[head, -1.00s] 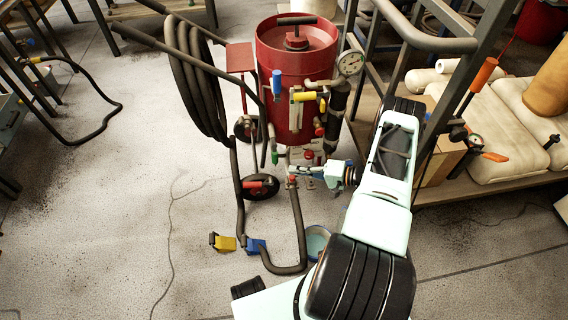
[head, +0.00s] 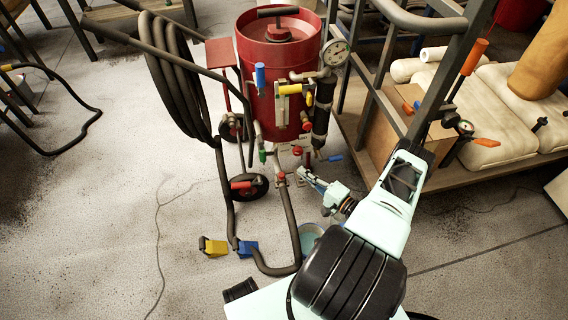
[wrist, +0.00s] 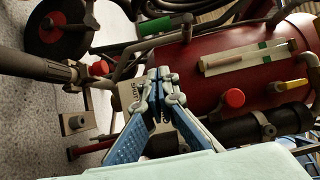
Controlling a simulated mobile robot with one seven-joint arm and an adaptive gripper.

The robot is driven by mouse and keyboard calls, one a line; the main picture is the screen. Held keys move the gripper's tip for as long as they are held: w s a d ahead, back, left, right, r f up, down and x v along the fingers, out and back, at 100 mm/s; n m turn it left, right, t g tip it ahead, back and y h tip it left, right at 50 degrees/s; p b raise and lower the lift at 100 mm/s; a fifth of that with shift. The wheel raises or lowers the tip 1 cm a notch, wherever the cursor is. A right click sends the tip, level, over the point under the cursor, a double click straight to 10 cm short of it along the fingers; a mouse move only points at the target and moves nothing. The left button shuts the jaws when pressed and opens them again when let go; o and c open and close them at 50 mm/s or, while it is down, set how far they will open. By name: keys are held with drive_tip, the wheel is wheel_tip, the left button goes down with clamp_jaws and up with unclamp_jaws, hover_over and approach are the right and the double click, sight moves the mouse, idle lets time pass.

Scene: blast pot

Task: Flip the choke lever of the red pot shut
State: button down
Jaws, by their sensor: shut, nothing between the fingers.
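The red pot (head: 268,85) stands upright on its wheeled frame at upper middle in the head view, and its red side fills the upper right of the wrist view (wrist: 200,55). Its levers include a blue one (head: 260,76), a yellow one (head: 309,97), a green one (head: 262,155) and a low blue one (head: 333,157); I cannot tell which is the choke lever. My gripper (head: 304,173) is shut and empty, low in front of the pot. In the wrist view, its fingertips (wrist: 161,75) meet before a small lettered plate (wrist: 130,95); contact cannot be told.
A red-capped pipe fitting (head: 281,176) is just left of my gripper. A black hose coil (head: 180,75) hangs left of the pot. A wooden pallet with sacks (head: 490,110) stands right.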

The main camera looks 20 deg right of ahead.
drive_tip(key=b, duration=0.3)
approach(262, 149)
drive_tip(key=w+d+f, duration=0.2)
drive_tip(key=w, duration=0.1)
drive_tip(key=w+d+f, duration=0.1)
drive_tip(key=f, duration=0.1)
drive_tip(key=shift+w, duration=0.3)
drive_tip(key=a, duration=0.1)
drive_tip(key=w+a, duration=0.1)
drive_tip(key=a, duration=0.1)
drive_tip(key=shift+w+a+r, duration=0.1)
drive_tip(key=shift+w+a, duration=0.05)
drive_tip(key=shift+a, duration=0.15)
